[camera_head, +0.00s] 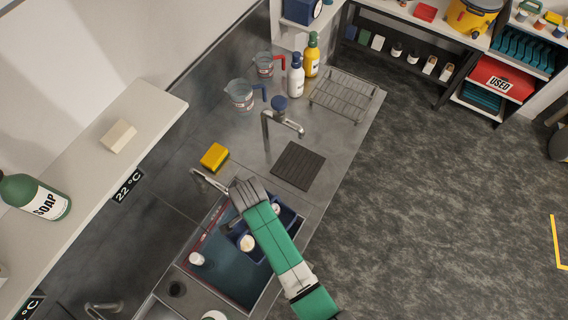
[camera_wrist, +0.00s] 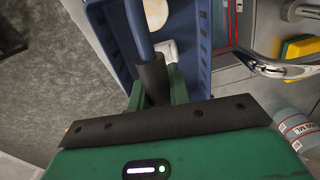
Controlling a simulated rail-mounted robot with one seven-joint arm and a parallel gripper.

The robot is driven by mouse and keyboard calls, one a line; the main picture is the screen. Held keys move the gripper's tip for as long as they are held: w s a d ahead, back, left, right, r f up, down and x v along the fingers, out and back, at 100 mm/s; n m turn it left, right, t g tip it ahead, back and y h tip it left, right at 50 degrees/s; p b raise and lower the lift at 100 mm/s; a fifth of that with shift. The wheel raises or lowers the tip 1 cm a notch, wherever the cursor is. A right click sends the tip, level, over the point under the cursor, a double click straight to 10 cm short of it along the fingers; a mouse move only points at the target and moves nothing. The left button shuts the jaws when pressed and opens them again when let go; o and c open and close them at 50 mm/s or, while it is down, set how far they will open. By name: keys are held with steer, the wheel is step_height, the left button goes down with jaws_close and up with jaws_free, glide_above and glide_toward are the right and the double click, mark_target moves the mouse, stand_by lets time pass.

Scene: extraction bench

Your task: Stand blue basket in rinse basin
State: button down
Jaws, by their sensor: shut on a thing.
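The blue basket (camera_head: 289,217) is over or in the right end of the rinse basin (camera_head: 236,287), partly hidden under my arm. I cannot tell whether its bottom touches the basin floor. Pale round items (camera_head: 247,243) lie in it. In the wrist view the basket (camera_wrist: 204,60) fills the top, with its blue handle (camera_wrist: 138,28) running down between my fingers. My gripper (camera_wrist: 153,85) is shut on that handle. The gripper's fingertips are hidden in the head view. The basin has a red line along its left rim and dark blue-grey inside.
A small white item (camera_head: 196,259) is at the basin's left side. A tap (camera_head: 208,181) reaches over the basin's back edge, close to the basket in the wrist view (camera_wrist: 285,68). A yellow sponge (camera_head: 214,156) and dark mat (camera_head: 298,166) lie on the bench beyond.

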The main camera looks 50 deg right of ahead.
steer(key=a, duration=0.1)
steer(key=a+n, duration=0.1)
steer(key=a, duration=0.1)
steer(key=shift+a+r+n, duration=0.3)
steer(key=shift+r, duration=0.05)
steer(key=shift+a+f, duration=0.1)
steer(key=shift+f, duration=0.25)
step_height(320, 180, down, 23)
steer(key=b, duration=1.6)
steer(key=shift+b, duration=0.35)
steer(key=c, duration=1.2)
jaws_free()
steer(key=shift+o, duration=0.2)
steer(key=shift+r, duration=0.1)
